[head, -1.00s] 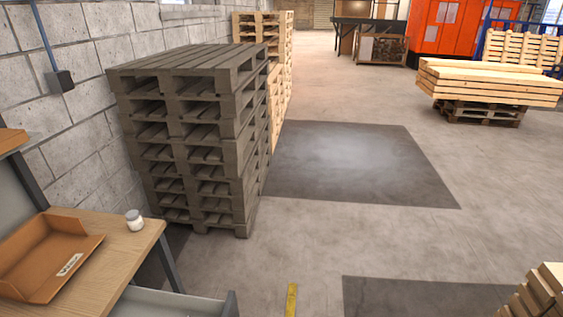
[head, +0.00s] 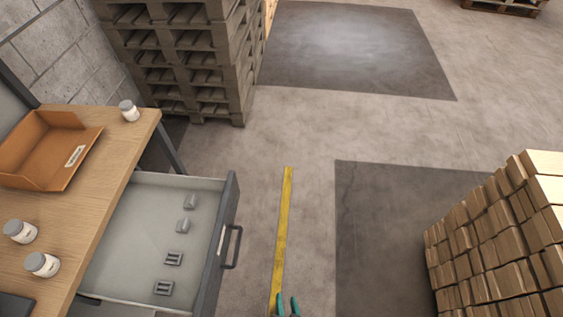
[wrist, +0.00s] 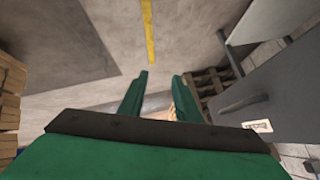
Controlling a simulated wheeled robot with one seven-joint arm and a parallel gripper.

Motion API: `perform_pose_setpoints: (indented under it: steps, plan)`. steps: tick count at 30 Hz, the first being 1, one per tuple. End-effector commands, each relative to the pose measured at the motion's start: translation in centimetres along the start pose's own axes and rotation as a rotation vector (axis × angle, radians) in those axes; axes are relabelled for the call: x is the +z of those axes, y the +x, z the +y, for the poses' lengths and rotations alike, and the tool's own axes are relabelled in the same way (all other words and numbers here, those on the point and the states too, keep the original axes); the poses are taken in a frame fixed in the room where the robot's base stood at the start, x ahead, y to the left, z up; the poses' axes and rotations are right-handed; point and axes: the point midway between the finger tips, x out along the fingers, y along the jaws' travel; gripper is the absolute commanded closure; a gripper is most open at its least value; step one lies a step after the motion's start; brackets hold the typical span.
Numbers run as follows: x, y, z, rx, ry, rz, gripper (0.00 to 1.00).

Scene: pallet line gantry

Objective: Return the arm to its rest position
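The rest of my arm is out of that view. In the wrist view, my gripper (wrist: 160,80) has two green fingers spread apart with nothing between them. Floor shows beyond the fingertips.
An open grey drawer (head: 125,215) holding several small grey parts juts from the wooden workbench (head: 85,220), left of my gripper. Stacked timber (head: 490,245) stands at right. Grey pallets (head: 190,60) stand behind the bench. Floor along the yellow line (head: 283,230) is clear.

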Motion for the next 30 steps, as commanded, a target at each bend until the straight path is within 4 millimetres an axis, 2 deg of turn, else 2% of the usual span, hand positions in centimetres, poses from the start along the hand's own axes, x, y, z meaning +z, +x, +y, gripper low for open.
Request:
perform_pose_setpoints:
  steps: [1,5,9,12,15,18,21,30]
  plan:
    - [-0.6,-2.0,-0.2,0.015,-0.038,0.047,0.69]
    - [-3.3,-6.8,-1.4,0.038,-0.140,0.190,0.69]
    - [-6.8,-12.4,-3.8,0.034,-0.245,0.345,0.69]
    - [-9.0,-16.0,-5.6,0.019,-0.309,0.438,0.69]
    - [-10.7,-18.6,-7.2,0.003,-0.353,0.508,0.69]
    - [-11.8,-20.3,-8.1,-0.009,-0.379,0.551,0.69]
    - [-12.2,-20.9,-8.5,-0.015,-0.390,0.570,0.69]
    - [-12.2,-20.9,-8.6,-0.015,-0.391,0.572,0.69]
